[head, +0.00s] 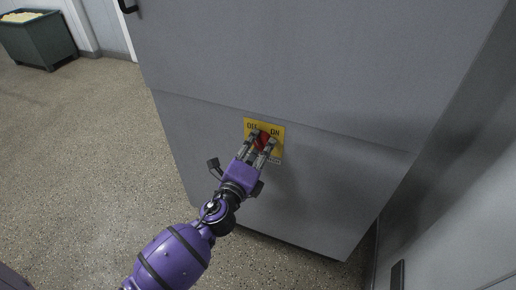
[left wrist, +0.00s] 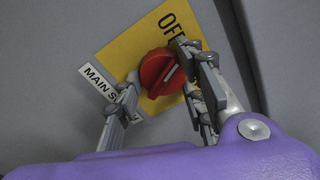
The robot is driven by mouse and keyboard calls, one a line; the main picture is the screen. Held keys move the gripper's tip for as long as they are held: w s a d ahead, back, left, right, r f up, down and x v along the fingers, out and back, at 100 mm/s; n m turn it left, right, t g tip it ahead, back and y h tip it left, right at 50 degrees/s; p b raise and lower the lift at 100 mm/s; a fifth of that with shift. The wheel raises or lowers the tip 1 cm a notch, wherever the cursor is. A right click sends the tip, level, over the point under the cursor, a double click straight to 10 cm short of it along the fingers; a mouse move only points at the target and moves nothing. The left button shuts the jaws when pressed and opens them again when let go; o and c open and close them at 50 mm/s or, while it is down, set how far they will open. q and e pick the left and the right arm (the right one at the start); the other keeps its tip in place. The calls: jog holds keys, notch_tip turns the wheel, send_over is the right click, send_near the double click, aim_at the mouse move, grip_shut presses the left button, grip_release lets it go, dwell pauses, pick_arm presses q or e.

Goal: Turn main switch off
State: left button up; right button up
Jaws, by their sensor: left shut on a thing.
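The main switch is a round red knob (head: 264,141) on a yellow plate (head: 279,130) on the front of a grey cabinet. The plate reads OFF on the left and ON on the right in the head view. In the left wrist view, the red knob (left wrist: 160,72) shows a pale mark on its face, and a white label (left wrist: 93,78) beside the plate reads MAIN S, the rest hidden. My right gripper is not in view.
The grey cabinet (head: 300,60) fills the middle. A dark green bin (head: 40,42) with pale contents stands at the far upper left. Speckled floor (head: 80,150) is clear to the left. A pale wall or panel (head: 460,210) stands close on the right.

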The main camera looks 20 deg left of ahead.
pick_arm(q)
jog(key=shift+a+f+n, duration=0.1)
jog(key=shift+f+n, duration=0.1)
jog(key=shift+n, duration=0.8)
jog(key=shift+f+n, duration=0.2)
jog(key=shift+n, duration=0.8)
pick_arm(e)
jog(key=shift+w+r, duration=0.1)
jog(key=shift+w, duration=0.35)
pick_arm(q)
jog(key=shift+s, duration=0.1)
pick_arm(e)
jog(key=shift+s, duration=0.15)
pick_arm(q)
jog(key=o, duration=1.1)
jog(key=shift+c, duration=0.2)
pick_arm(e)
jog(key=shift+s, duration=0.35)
pick_arm(q)
jog(key=shift+r, duration=0.1)
